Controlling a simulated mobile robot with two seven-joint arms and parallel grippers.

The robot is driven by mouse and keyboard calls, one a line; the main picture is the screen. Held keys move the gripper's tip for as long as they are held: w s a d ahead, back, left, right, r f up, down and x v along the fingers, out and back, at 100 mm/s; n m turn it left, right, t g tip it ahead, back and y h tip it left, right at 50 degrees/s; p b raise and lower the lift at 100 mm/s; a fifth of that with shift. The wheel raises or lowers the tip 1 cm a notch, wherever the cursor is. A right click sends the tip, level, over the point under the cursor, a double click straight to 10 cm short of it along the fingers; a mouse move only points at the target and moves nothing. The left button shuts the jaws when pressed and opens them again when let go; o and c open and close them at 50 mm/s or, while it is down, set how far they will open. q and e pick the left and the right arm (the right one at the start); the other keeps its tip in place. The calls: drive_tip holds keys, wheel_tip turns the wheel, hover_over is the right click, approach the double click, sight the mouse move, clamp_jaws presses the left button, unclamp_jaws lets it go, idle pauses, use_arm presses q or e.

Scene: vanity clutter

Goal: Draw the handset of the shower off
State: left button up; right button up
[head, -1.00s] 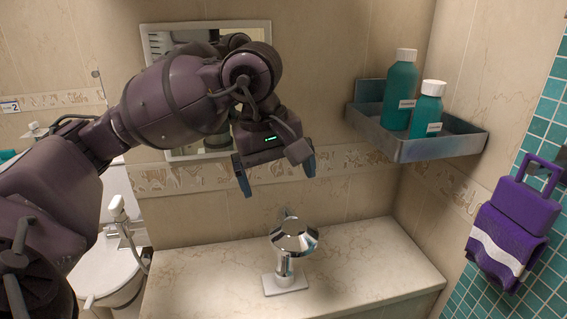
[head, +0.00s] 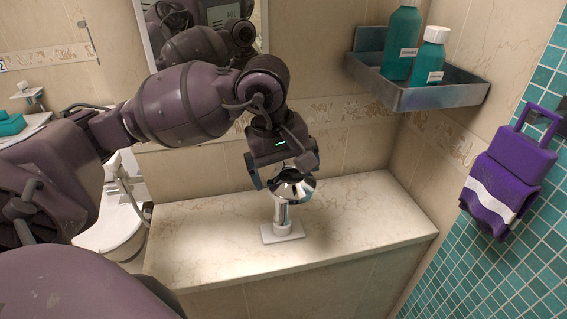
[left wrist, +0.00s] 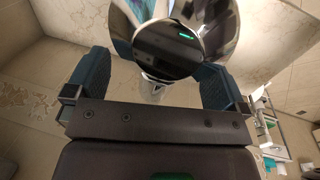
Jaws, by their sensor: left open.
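The shower handset (head: 281,213) stands upright in a small white base (head: 283,236) on the marble counter. Its wide chrome head is at the top. My left gripper (head: 283,179) is open and points down just over the head, with one finger on each side. In the left wrist view the mirror-like chrome head (left wrist: 182,42) fills the upper middle, between and beyond my open fingers (left wrist: 155,68). I cannot tell whether the fingers touch it. The gripper partly covers the head in the head view. My right gripper is not in view.
The counter (head: 205,235) is clear around the base. A metal shelf (head: 430,98) with teal bottles (head: 401,45) hangs on the wall at right. A purple towel (head: 495,190) hangs on the teal tiled wall. A mirror stands behind my arm. A toilet (head: 108,228) is at left.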

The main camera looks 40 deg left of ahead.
use_arm(q)
drive_tip(key=c, duration=1.8)
drive_tip(key=shift+r, duration=0.35)
drive_tip(key=shift+c, duration=0.2)
drive_tip(key=shift+r+p, duration=0.3)
drive_tip(key=shift+r, duration=0.1)
drive_tip(key=shift+r+p, duration=0.5)
drive_tip(key=shift+r, duration=1.1)
drive_tip(key=shift+r+p, duration=0.35)
drive_tip(key=shift+r, duration=0.15)
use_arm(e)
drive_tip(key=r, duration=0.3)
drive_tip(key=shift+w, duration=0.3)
